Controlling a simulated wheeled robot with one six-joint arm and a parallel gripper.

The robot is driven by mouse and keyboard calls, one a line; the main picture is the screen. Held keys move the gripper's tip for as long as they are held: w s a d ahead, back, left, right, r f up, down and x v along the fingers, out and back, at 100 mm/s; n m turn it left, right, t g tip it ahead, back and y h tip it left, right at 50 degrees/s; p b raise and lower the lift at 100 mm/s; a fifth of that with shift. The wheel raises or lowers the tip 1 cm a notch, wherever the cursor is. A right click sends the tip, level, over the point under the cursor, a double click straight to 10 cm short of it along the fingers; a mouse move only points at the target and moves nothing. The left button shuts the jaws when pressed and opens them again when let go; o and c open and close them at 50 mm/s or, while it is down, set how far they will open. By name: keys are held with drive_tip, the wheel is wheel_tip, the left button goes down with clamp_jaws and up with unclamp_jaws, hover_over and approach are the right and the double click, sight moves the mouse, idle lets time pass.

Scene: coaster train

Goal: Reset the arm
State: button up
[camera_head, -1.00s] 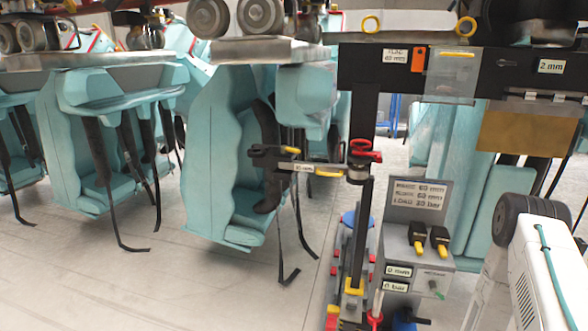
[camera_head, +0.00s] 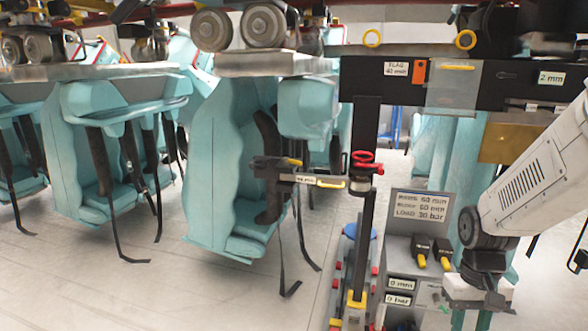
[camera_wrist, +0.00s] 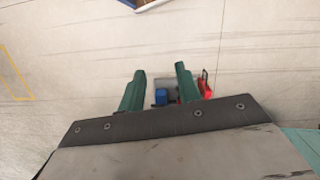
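My arm's white link comes in from the right of the head view, with its dark wrist joint beside the grey control box. In the wrist view my gripper (camera_wrist: 160,70) has two green fingers spread apart. Nothing is held between the fingertips. A blue piece (camera_wrist: 161,97) and a red piece (camera_wrist: 204,85) show below and beyond the fingers, partly hidden by them. In the head view the finger state is too small to tell.
Turquoise coaster seats (camera_head: 218,165) with hanging straps fill the left and middle. A black post (camera_head: 366,210) carries a dark crossbar and a red knob (camera_head: 366,160). The grey control box (camera_head: 420,222) stands close left of my wrist. Pale floor (camera_head: 130,285) is open at lower left.

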drive_tip(key=s+a+r+t, duration=0.1)
drive_tip(key=s+a+r, duration=0.3)
drive_tip(key=s+r, duration=0.3)
drive_tip(key=s+a+r+n+t, duration=0.1)
drive_tip(key=s+a+r, duration=0.3)
drive_tip(key=r, duration=0.5)
drive_tip(key=s+t, duration=0.1)
drive_tip(key=s, duration=0.1)
drive_tip(key=shift+s+r+n+t, duration=0.3)
drive_tip(key=shift+s, duration=0.05)
drive_tip(key=shift+o, duration=0.3)
drive_tip(key=shift+a, duration=0.15)
idle(1.3)
